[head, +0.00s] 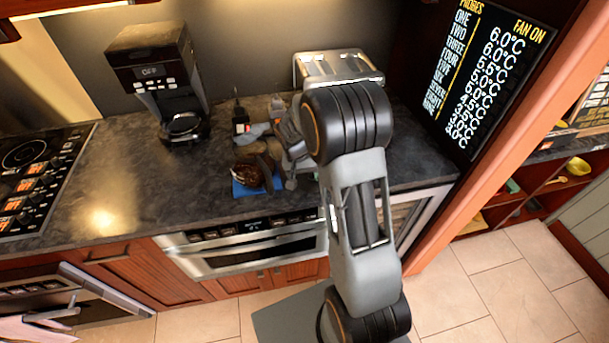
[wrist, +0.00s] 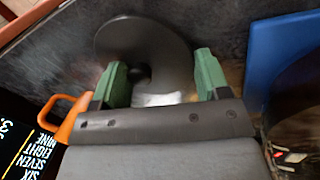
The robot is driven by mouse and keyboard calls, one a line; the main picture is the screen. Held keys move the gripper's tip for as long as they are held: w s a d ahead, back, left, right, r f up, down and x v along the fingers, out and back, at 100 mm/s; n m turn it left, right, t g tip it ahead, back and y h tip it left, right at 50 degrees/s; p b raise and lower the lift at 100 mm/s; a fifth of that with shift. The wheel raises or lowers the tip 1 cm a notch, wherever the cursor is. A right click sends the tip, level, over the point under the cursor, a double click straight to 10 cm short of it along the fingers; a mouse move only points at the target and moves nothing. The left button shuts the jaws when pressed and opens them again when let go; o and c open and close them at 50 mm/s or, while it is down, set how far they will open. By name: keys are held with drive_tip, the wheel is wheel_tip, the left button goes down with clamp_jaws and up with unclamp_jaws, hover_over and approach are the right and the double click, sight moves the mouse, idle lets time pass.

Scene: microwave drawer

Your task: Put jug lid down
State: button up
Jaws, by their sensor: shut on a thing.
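The jug lid (wrist: 165,50) is a dark grey disc with a small round knob, seen in the wrist view just beyond my fingertips. My gripper (wrist: 160,80) has green fingertips on either side of the knob and is shut on the lid; the left finger is beside the knob. The lid is over or against the dark countertop; I cannot tell whether it touches. In the head view my gripper (head: 274,150) is low over the counter, partly hidden by my arm, and the lid is not clear. A brown-filled jug (head: 248,173) stands on a blue mat (head: 243,190) beside it.
A toaster (head: 338,66) stands behind my arm and a coffee maker (head: 160,80) at the back left. A small dark bottle (head: 240,120) is behind the jug. An orange handle (wrist: 60,112) is close left of my fingers. The countertop (head: 120,170) is clear at left.

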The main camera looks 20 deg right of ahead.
drive_tip(key=o, duration=0.9)
drive_tip(key=shift+r+p, duration=0.35)
drive_tip(key=shift+p, duration=0.05)
drive_tip(key=s+v, duration=0.1)
drive_tip(key=v, duration=1.1)
drive_tip(key=s+a+r+n+t+y, duration=0.1)
drive_tip(key=s+a+r+n+t, duration=0.1)
drive_tip(key=s, duration=0.6)
drive_tip(key=s+a+r+n+t+y, duration=0.1)
drive_tip(key=s+a+r+n+t, duration=0.1)
drive_tip(key=s, duration=0.7)
drive_tip(key=shift+s+a+r+n+t+b, duration=0.15)
drive_tip(key=shift+a+r+n+t+b, duration=0.3)
drive_tip(key=shift+t, duration=0.25)
